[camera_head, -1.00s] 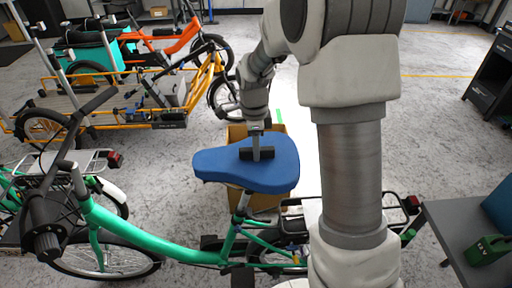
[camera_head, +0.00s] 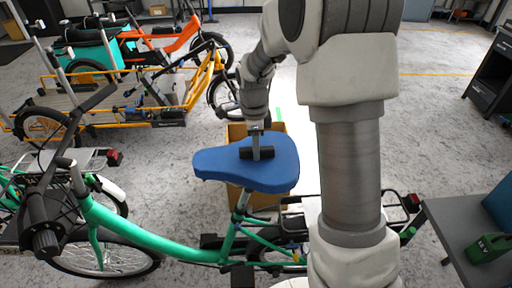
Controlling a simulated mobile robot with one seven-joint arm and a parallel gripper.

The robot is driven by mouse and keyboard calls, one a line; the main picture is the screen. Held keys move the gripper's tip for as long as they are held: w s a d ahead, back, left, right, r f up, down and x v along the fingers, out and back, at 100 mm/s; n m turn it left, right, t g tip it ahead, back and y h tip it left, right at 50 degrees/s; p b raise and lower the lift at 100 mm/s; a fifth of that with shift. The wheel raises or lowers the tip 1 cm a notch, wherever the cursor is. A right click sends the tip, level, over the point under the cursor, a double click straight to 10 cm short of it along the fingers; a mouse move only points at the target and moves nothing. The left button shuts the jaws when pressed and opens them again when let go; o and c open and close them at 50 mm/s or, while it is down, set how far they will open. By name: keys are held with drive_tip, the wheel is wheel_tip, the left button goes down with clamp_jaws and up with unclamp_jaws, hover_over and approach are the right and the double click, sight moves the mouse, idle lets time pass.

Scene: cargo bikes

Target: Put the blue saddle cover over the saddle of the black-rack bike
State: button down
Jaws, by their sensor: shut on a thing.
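The blue saddle cover (camera_head: 220,165) sits over the saddle of the green bike (camera_head: 150,240) in the middle of the view. The saddle itself is hidden under it; the seat post shows below. My gripper (camera_head: 257,154) is at the top of the cover, shut on it. The green bike has a black rear rack (camera_head: 400,203), partly hidden behind my arm.
A cardboard box (camera_head: 238,133) stands on the floor behind the cover. Yellow (camera_head: 120,122) and orange (camera_head: 170,45) cargo bikes stand at the back left. Open floor lies at the upper right.

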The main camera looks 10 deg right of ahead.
drive_tip(key=shift+f+b, duration=1.05)
drive_tip(key=shift+f, duration=0.4)
drive_tip(key=c, duration=0.6)
unclamp_jaws()
wheel_tip(320, 180, up, 17)
drive_tip(key=p, duration=0.2)
drive_tip(key=s+r+n+t, duration=0.3)
drive_tip(key=s+r+n, duration=0.3)
drive_tip(key=s+n, duration=0.55)
drive_tip(key=s+f+n+t, duration=0.2)
drive_tip(key=s+n, duration=0.6)
drive_tip(key=s, duration=0.4)
drive_tip(key=shift+f+n+t, duration=0.3)
drive_tip(key=shift+n, duration=0.05)
